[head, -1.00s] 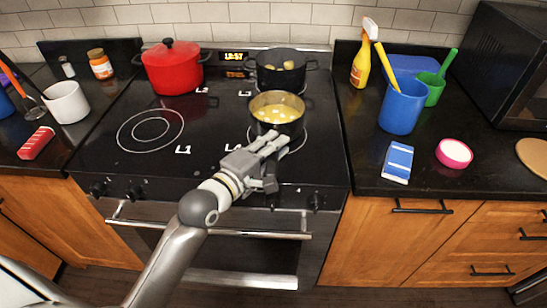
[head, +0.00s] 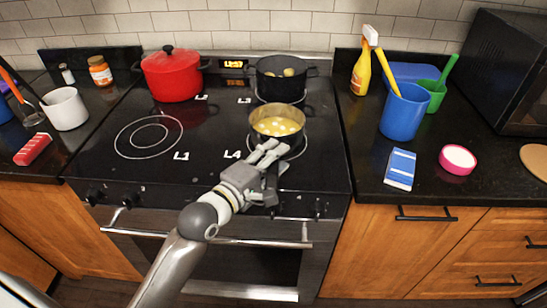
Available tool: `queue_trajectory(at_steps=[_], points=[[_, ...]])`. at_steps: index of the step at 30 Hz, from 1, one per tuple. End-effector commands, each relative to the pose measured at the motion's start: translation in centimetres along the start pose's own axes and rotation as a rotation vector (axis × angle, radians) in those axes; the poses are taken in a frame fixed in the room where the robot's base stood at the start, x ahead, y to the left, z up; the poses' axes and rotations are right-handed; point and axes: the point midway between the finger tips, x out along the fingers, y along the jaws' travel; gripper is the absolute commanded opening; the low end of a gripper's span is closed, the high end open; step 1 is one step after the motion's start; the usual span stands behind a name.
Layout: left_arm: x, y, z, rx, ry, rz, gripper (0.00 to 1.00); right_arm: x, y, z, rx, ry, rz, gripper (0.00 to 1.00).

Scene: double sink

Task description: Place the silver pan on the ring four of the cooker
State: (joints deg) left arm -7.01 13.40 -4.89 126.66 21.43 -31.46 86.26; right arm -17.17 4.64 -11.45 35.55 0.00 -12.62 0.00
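The silver pan (head: 290,137), with yellow food and pale pieces in it, is at the front right ring (head: 305,148), marked L4. The ring's edge shows around the pan, and the pan looks upright. My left gripper (head: 271,153) is at the pan's near side, over the front of the cooker (head: 205,180). Its fingers reach toward the pan's lower near wall. A pan handle is not clear to see, and the gripper hides that area. I cannot tell whether the fingers hold anything. My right gripper is not in view.
A red lidded pot (head: 172,77) stands at the back left and a black pot (head: 281,82) behind the pan. The front left ring (head: 148,137), marked L1, is empty.

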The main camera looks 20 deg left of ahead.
Motion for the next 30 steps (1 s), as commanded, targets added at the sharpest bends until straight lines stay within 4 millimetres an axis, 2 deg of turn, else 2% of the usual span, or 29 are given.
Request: queue_trajectory(at_steps=[4,8,21,30], points=[[-0.2,0.1,0.0,-0.001,0.000,0.000,0.36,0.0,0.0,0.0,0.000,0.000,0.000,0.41],[-1.4,0.0,0.0,0.000,0.001,-0.001,0.36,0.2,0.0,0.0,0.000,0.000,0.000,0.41],[-8.6,-0.1,0.0,0.001,0.000,-0.004,0.36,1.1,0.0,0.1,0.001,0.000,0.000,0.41],[-11.4,0.1,0.0,-0.001,0.000,-0.002,0.36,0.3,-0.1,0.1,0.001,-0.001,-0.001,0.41]])
